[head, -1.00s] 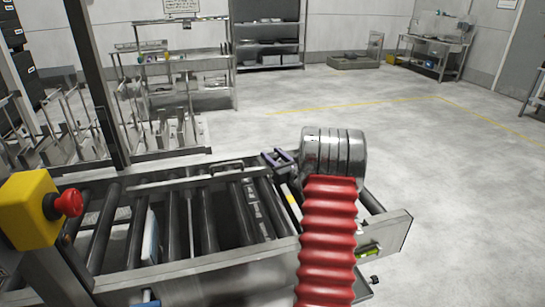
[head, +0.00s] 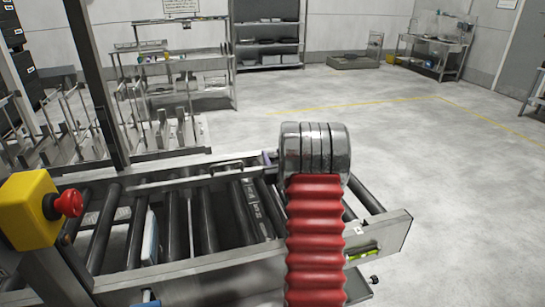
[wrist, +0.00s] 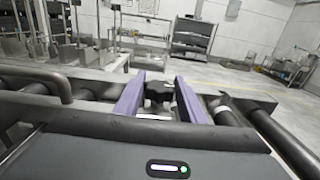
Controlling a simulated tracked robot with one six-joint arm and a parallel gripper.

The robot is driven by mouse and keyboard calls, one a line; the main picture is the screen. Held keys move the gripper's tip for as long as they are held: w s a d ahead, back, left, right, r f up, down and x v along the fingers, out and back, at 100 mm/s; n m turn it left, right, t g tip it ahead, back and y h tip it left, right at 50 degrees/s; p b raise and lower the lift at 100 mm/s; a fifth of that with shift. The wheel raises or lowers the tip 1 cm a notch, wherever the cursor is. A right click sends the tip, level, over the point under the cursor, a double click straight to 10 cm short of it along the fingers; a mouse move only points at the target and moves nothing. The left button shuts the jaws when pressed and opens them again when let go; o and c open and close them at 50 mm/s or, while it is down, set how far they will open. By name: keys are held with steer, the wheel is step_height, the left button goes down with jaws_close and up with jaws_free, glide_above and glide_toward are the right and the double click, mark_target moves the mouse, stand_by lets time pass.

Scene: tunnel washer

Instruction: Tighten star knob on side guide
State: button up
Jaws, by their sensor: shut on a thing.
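The black star knob (wrist: 158,91) is in the middle of the wrist view, between the two purple fingers of my gripper (wrist: 158,98). The fingers are closed on its sides. In the head view my arm hides the knob and nearly all of the gripper; only a sliver of purple (head: 269,157) shows. The side guide (head: 178,180) is a metal rail along the far side of the roller conveyor. How tight the knob sits cannot be told.
The roller conveyor (head: 205,265) has dark rollers and a metal frame. A yellow box with a red button (head: 67,203) stands at the left, by an upright post (head: 95,80). A workbench (head: 185,75) and shelves (head: 266,35) are behind. The floor at right is clear.

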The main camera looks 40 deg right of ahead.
steer(key=o, duration=1)
steer(key=shift+o, duration=0.2)
steer(key=shift+s+a, duration=0.1)
steer(key=shift+s, duration=0.05)
steer(key=v, duration=1.3)
steer(key=shift+s, duration=0.25)
steer(key=shift+w+a, duration=0.1)
steer(key=shift+a, duration=0.1)
